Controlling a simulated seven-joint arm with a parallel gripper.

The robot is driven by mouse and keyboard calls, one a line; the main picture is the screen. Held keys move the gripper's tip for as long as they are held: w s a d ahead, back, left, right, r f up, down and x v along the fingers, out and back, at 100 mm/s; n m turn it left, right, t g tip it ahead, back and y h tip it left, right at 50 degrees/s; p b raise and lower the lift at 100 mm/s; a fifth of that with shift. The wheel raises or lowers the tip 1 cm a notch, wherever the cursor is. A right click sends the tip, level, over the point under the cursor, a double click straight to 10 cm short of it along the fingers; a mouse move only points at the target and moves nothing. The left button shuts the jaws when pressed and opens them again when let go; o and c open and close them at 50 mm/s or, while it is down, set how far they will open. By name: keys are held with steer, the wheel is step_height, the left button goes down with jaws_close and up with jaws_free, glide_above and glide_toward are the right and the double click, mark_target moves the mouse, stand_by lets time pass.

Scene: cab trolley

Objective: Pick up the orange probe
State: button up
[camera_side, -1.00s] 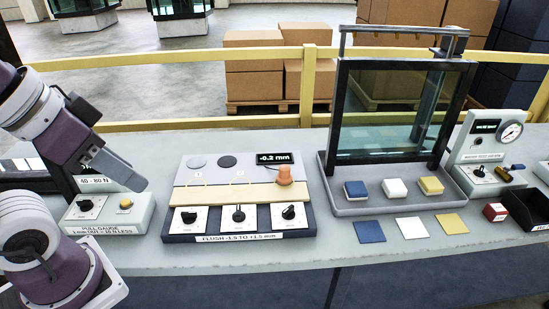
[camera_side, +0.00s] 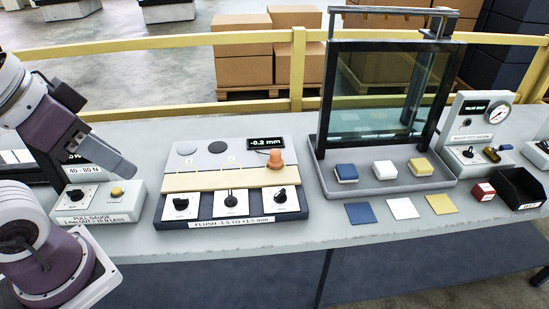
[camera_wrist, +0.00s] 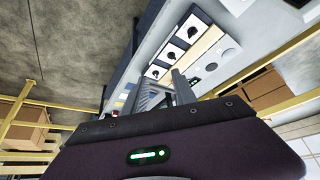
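The orange probe (camera_side: 275,160) stands upright at the right end of the flush gauge panel (camera_side: 223,207), just below the small "-0.2 mm" display (camera_side: 266,142). My gripper (camera_side: 122,170) is well to the left of the probe, above the pull gauge box, and touches nothing that I can see. In the wrist view my gripper (camera_wrist: 163,82) shows two grey fingers with a gap between them, with nothing visible held. The panel (camera_wrist: 190,45) also shows there beyond the fingers. I cannot make out the probe in that view.
The pull gauge box (camera_side: 128,209) is under my gripper. A glass pane in a dark frame (camera_side: 323,110) stands on a grey tray right of the probe, with blue, white and yellow blocks. A black bin (camera_side: 519,194) is farther right. A yellow rail (camera_side: 200,106) runs behind.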

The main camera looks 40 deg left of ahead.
steer(key=o, duration=0.5)
steer(key=n+g+h, duration=0.3)
steer(key=n+h, duration=0.7)
steer(key=n, duration=0.7)
glide_above(275, 150)
steer(key=s+d, duration=0.1)
steer(key=s, duration=0.8)
step_height(275, 150, down, 13)
steer(key=w+a+f+n+t, duration=0.1)
steer(key=w+a+f+n, duration=0.1)
steer(key=f, duration=0.1)
steer(key=w+a+f+n+t+h, duration=0.1)
steer(key=w+a+f+n, duration=0.1)
steer(key=f, duration=0.2)
steer(key=w+a+f+n+t, duration=0.1)
steer(key=a+f+n+t, duration=0.1)
steer(key=f+n, duration=0.1)
steer(key=shift+w+f+h, duration=0.4)
steer(key=shift+f, duration=0.1)
steer(key=x, duration=0.6)
steer(key=shift+w+d+f, duration=0.2)
steer(key=shift+f, duration=0.15)
steer(key=shift+c, duration=0.3)
